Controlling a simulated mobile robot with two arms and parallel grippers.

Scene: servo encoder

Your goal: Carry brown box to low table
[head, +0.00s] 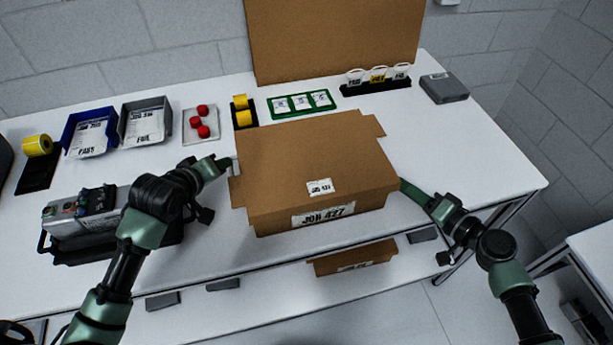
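The closed brown box (315,170) sits on the white workbench (470,150), with a "JOB 427" label on its front and a small label on top. My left gripper (232,167) is at the box's left side, its tip against or very near the left edge. My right gripper (404,186) is at the box's right side, its fingertips partly hidden by the box. I cannot tell whether either gripper holds the box. A lower white surface (596,240), possibly the low table, shows at the right edge.
Behind the box stand a green tray (303,112), a black rack (376,88) and a grey case (443,88). A blue bin (90,131) and a grey bin (146,122) are at the left. A tall brown panel (335,40) stands at the back. The bench right of the box is clear.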

